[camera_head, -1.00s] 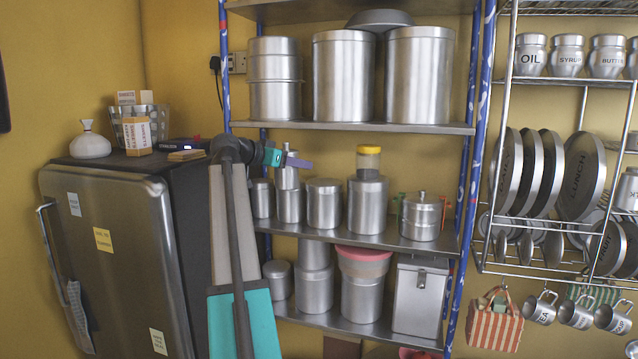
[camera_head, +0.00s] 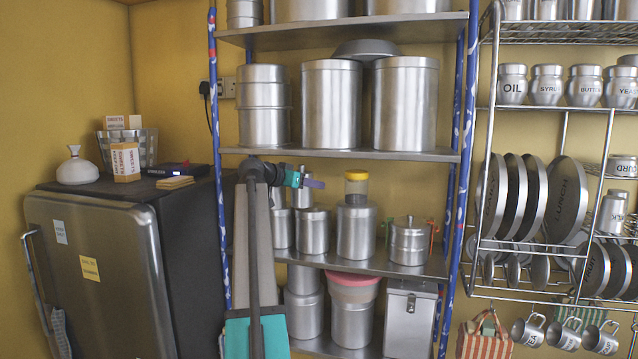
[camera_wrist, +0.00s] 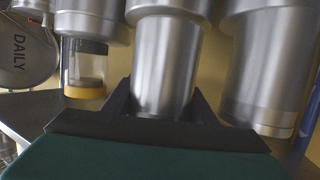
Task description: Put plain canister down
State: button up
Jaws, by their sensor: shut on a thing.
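A small plain steel canister (camera_head: 302,196) is held in my gripper (camera_head: 310,182), at the middle shelf. The wrist view, which appears upside down, shows this canister (camera_wrist: 165,70) between the two dark fingers (camera_wrist: 165,105). A wider steel canister (camera_head: 314,234) stands directly below the held one on the shelf. The held canister's lower end meets or nearly meets the top of this wider canister; I cannot tell whether they touch.
A yellow-lidded jar (camera_head: 356,188) stands on another canister (camera_head: 356,230) close to the right. A canister (camera_head: 281,226) is close on the left. A lidded pot (camera_head: 409,240) stands further right on the middle shelf (camera_head: 385,268). The upper shelf (camera_head: 400,155) is overhead.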

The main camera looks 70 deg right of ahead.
jog(key=shift+s+d, duration=0.2)
jog(key=shift+d, duration=0.35)
jog(key=shift+s+d, duration=0.2)
jog(key=shift+d, duration=0.3)
jog(key=shift+r, duration=0.1)
jog(key=shift+s+d+p, duration=0.3)
jog(key=shift+d+p, duration=0.05)
jog(key=shift+d, duration=0.5)
jog(key=shift+s+d+p, duration=0.3)
jog(key=shift+d+p, duration=0.05)
jog(key=shift+d, duration=0.65)
jog(key=shift+f+p, duration=0.35)
jog(key=shift+f, duration=0.45)
jog(key=o, duration=1.2)
jog(key=shift+f, duration=0.1)
jog(key=shift+o, duration=0.2)
